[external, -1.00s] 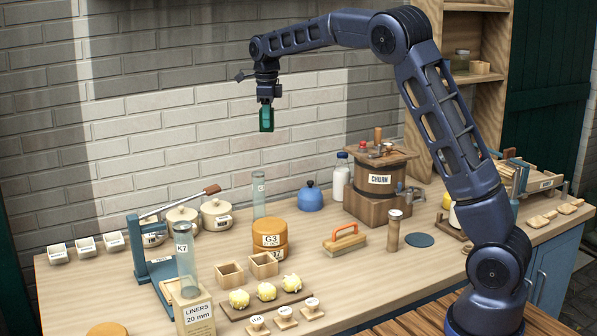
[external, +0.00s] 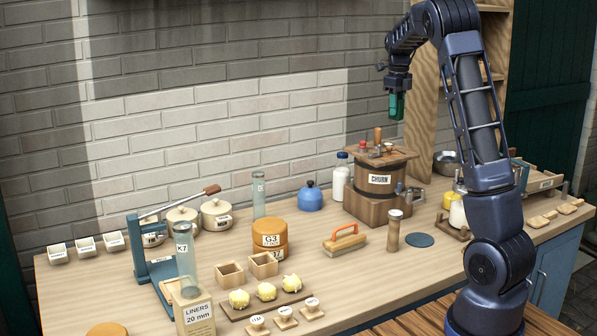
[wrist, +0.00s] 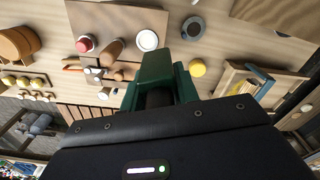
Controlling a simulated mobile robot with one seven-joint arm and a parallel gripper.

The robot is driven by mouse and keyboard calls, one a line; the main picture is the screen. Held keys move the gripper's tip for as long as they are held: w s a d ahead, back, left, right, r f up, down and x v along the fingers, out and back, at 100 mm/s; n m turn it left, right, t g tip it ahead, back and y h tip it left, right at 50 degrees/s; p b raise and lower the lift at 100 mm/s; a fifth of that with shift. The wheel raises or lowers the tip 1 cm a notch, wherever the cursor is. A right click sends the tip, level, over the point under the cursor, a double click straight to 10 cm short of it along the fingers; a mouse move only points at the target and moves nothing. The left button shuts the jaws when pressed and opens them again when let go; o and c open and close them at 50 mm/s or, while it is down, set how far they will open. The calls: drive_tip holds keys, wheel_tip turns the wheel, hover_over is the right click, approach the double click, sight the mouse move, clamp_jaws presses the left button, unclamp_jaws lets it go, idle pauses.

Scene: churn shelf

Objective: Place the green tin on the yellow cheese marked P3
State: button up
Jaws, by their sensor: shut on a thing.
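In the wrist view the green shape (wrist: 155,70) reaches out past my gripper. Two orange-yellow cheeses are stacked mid-table; the upper cheese (external: 270,233) reads G3, and the label of the lower cheese (external: 270,252) is too small to read. Another orange-yellow round (external: 107,330) is cut off at the bottom edge. I cannot read P3 on any of them.
The wooden churn (external: 375,190) stands below left of my gripper, with knobs on its lid. A metal pan (external: 447,162) is by the shelf. Some bare tabletop lies before the brush.

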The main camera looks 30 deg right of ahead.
drive_tip(key=s+d+m, duration=0.4)
drive_tip(key=s+d, duration=1)
drive_tip(key=d, duration=0.3)
wheel_tip(320, 180, down, 21)
drive_tip(key=shift+w+r, duration=0.15)
drive_tip(key=shift+r, duration=0.05)
drive_tip(key=shift+f, duration=2.45)
drive_tip(key=shift+f, duration=0.15)
drive_tip(key=o, duration=1)
